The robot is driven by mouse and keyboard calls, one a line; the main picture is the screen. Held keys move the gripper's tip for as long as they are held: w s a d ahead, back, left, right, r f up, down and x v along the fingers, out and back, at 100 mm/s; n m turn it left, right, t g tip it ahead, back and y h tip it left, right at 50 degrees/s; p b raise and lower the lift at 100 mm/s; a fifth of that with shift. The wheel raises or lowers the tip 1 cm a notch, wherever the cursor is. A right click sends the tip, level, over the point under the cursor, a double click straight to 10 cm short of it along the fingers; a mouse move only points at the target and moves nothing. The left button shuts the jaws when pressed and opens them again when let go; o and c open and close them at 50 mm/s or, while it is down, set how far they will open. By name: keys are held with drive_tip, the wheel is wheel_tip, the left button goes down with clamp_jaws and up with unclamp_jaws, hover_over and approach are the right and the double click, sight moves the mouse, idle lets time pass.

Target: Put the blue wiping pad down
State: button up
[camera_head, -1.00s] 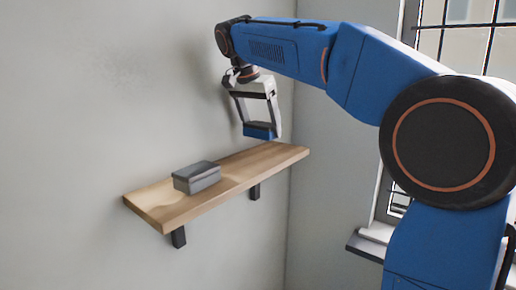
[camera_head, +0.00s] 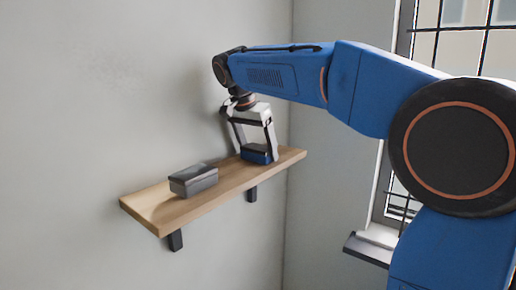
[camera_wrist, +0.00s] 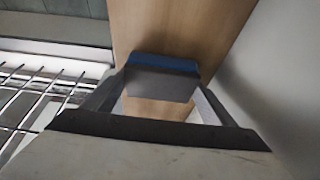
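The blue wiping pad (camera_head: 257,154) is between the fingertips of my gripper (camera_head: 258,152), low over the right part of the wooden shelf (camera_head: 160,208). It appears to touch the shelf top, though a thin gap cannot be ruled out. In the wrist view the pad (camera_wrist: 163,63) shows as a blue strip with a grey part in front of it, and the shelf (camera_wrist: 190,28) lies beyond it. My gripper is shut on the pad, with a finger at each side.
A grey lidded box (camera_head: 194,180) stands on the shelf, left of the pad. Bare wood lies between them and at the shelf's left end. The wall runs along the shelf's back. A window (camera_head: 425,150) with a dark sill is at the right.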

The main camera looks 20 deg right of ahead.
drive_tip(key=o, duration=0.4)
drive_tip(key=shift+c, duration=0.2)
drive_tip(key=shift+r, duration=0.15)
drive_tip(key=v, duration=1.2)
drive_tip(key=shift+s, duration=0.1)
